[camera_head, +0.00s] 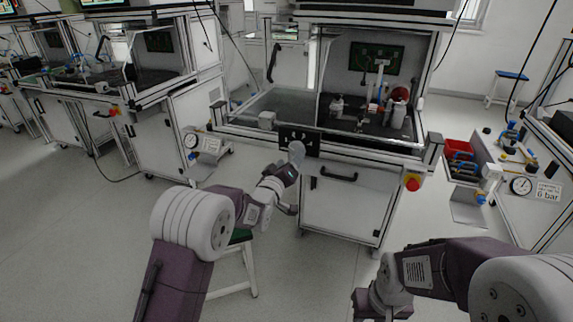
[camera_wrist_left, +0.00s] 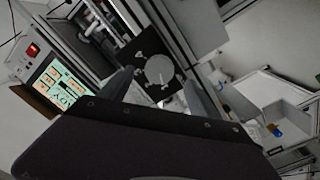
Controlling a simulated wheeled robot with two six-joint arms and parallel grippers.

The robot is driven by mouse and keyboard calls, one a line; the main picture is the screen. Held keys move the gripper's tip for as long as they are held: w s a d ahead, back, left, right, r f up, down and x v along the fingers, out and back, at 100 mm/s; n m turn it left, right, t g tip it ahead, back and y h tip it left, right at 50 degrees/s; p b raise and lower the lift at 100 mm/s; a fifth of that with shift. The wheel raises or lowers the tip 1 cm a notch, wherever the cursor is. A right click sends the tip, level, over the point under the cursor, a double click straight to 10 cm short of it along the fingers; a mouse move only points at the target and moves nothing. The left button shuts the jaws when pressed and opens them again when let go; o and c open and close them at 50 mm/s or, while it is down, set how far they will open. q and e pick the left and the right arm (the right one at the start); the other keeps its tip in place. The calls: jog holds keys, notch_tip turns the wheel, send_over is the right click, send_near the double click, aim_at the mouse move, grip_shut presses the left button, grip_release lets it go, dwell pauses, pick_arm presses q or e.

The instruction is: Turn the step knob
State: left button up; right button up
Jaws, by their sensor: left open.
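The step knob (camera_wrist_left: 160,71) is a round grey disc with a pale pointer line on a black panel (camera_wrist_left: 146,50) in the left wrist view. White marks surround it. My left gripper (camera_wrist_left: 158,88) is open, with one grey finger on each side of the knob in the picture; whether they touch it cannot be told. In the head view the black panel (camera_head: 301,138) is on the front of the middle test bench, and my left gripper (camera_head: 291,164) is in front of it, partly covering it.
The bench (camera_head: 347,205) has a glazed test cell above and a red emergency stop (camera_head: 413,184) at right. A lit screen (camera_wrist_left: 62,88) and a red switch (camera_wrist_left: 32,50) are left of the knob in the wrist view. A green-topped stool (camera_head: 239,237) stands by my left arm.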

pick_arm(q)
jog(key=b+v, duration=0.1)
jog(key=v, duration=0.3)
jog(key=shift+a, duration=0.1)
